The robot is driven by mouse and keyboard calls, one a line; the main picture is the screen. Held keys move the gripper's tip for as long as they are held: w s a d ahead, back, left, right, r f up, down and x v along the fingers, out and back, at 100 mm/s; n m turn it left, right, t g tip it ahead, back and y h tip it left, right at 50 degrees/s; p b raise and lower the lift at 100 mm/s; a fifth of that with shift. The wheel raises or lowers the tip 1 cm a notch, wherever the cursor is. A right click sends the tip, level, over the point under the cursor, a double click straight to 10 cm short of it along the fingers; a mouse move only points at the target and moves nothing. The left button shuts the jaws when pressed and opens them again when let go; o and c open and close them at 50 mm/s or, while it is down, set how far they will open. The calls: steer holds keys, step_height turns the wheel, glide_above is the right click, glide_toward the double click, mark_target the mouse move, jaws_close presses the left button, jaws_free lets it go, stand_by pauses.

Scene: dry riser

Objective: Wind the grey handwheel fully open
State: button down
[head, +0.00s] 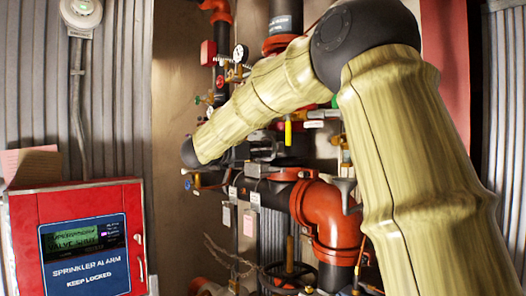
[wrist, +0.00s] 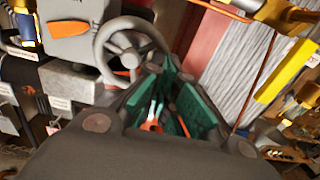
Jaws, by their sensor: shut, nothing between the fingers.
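The grey handwheel (wrist: 130,60) shows in the wrist view at the upper middle, with a round rim, spokes and a hub. It is mounted beside a grey box-shaped housing (wrist: 75,22). My gripper (wrist: 171,72) has dark fingers with green pads and is shut with nothing between them. Its fingertips lie close to the lower right part of the wheel's rim; I cannot tell whether they touch it. In the head view my arm reaches up and then left into the pipework, and I cannot make out the grey wheel clearly there.
A red sprinkler alarm panel (head: 85,240) stands at the lower left. A thick orange-red pipe elbow (head: 325,212) is at the middle right, near my arm. A dark wheel (head: 290,275) sits low. A yellow bar (wrist: 288,70) is at the right in the wrist view.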

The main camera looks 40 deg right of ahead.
steer(key=shift+d+b, duration=0.3)
steer(key=shift+d, duration=0.35)
steer(key=shift+d+r, duration=0.1)
stand_by(0.4)
